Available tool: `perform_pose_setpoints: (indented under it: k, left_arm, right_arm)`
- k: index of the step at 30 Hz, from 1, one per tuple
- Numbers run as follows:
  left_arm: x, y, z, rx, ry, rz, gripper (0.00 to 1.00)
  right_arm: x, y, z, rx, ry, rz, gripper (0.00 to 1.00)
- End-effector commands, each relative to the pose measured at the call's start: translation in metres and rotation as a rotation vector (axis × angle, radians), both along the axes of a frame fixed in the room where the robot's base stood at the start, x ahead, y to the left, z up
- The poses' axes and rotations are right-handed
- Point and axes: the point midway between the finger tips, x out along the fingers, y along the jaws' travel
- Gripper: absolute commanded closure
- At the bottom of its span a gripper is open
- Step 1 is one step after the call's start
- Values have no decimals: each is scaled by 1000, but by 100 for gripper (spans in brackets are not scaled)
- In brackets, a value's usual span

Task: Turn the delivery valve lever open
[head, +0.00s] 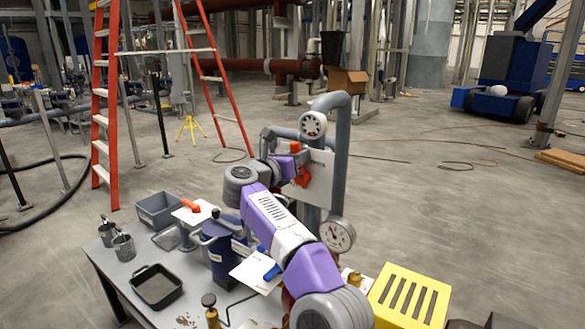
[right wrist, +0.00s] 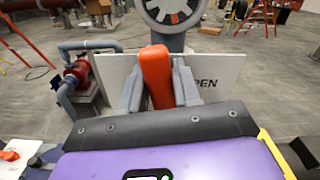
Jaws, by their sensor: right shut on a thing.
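The orange valve lever (head: 303,177) is at a white plate (head: 320,180) on the tall grey pipe, in the middle of the head view. In the right wrist view the lever (right wrist: 156,76) stands between the two grey fingers of my right gripper (right wrist: 157,85), which is shut on it. The plate (right wrist: 215,75) shows there behind the fingers, with "PEN" readable to the right of the lever; the rest of that word is hidden. In the head view my right gripper (head: 289,165) is at the lever, partly hidden by my purple arm. My left gripper is not in view.
Another orange lever (head: 191,205) and a blue lever (head: 271,272) are on white plates nearby. The table holds a black tray (head: 156,286), metal cups (head: 123,247) and a grey bin (head: 160,208). A yellow slotted guard (head: 410,296) stands at right.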

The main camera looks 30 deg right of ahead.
Motion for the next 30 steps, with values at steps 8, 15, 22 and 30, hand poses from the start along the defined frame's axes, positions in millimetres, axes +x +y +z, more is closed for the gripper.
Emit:
perform_pose_setpoints:
  k: [8,15,22,30]
  left_arm:
    - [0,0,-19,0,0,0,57]
    - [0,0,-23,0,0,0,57]
    - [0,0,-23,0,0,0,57]
    - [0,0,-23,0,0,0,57]
  right_arm:
    - [-8,-3,-3,58,-127,-2,100]
    - [-10,-4,-2,76,-171,-2,100]
    - [-11,-4,-2,81,-180,-2,100]
    - [-11,-4,-2,82,-179,-2,58]
